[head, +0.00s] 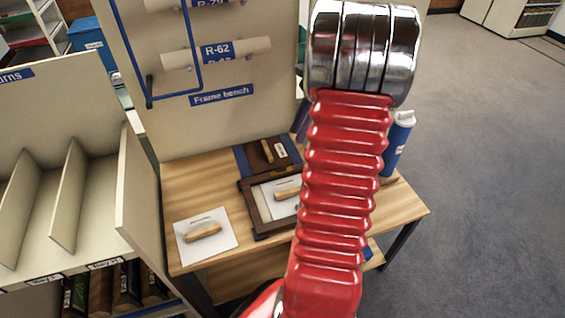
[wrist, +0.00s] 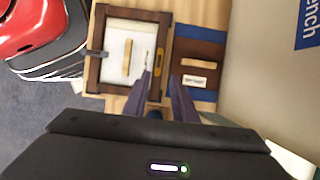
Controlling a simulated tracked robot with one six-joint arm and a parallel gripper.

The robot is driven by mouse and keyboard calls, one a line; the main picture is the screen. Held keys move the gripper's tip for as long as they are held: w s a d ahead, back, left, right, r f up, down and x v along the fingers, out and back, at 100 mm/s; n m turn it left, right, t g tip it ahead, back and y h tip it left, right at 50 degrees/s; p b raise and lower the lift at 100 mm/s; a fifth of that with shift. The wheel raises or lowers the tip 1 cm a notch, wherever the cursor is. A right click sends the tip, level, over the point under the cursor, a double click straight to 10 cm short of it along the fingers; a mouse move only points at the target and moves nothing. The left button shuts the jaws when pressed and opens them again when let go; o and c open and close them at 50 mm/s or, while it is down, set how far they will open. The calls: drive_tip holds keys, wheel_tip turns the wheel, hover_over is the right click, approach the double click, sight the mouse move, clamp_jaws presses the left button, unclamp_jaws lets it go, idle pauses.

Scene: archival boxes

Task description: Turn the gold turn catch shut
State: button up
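A dark wooden frame (wrist: 132,14) with a white panel (wrist: 115,45) and a pale wooden handle (wrist: 127,57) lies on the bench. A small gold piece (wrist: 158,59), which looks like the turn catch, is on the frame's right rail in the wrist view. Its exact angle is hard to tell. My gripper (wrist: 161,78) is open, its two fingers apart on either side of the rail near the gold piece. Contact cannot be told.
A brown and blue board (wrist: 196,50) with a handle and label lies right of the frame in the wrist view. A white panel with a handle (head: 203,232) lies on the bench (head: 185,190). A blue bottle (head: 396,145) stands behind my arm. An upright panel (head: 170,110) backs the bench.

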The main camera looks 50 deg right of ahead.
sight(281, 169)
drive_tip(key=x, duration=1.3)
drive_tip(key=shift+f, duration=0.2)
clamp_jaws()
drive_tip(key=shift+w+a, duration=0.1)
drive_tip(key=shift+a, duration=0.05)
